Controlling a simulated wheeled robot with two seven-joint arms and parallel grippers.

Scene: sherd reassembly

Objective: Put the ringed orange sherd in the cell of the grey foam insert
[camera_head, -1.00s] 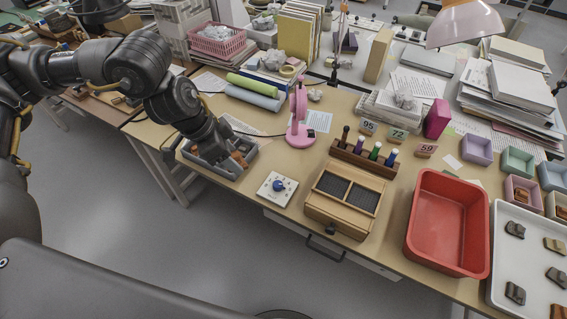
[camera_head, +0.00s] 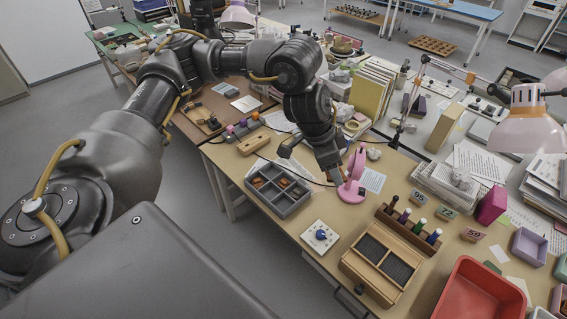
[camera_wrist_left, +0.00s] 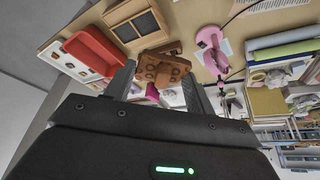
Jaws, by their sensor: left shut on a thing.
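My left gripper (camera_head: 332,178) hangs above the table beside the pink magnifier. In the left wrist view it (camera_wrist_left: 158,80) is shut on an orange-brown sherd (camera_wrist_left: 162,68) with dark round marks, gripped between the two fingers. The held sherd is hard to make out in the head view. A wooden box (camera_head: 358,268) stands to the right and nearer; its two cells are lined with dark grey foam (camera_head: 371,249) and look empty. A grey tray (camera_head: 291,207) with several compartments lies left of the gripper, with small orange-brown sherds (camera_head: 283,182) in it. My right gripper is out of view.
The pink magnifier (camera_head: 352,185) stands close to the gripper. A white plate with a blue knob (camera_head: 320,235) lies between grey tray and wooden box. A rack of coloured-topped tools (camera_head: 408,228) stands behind the box. A red bin (camera_head: 480,292) is at the right.

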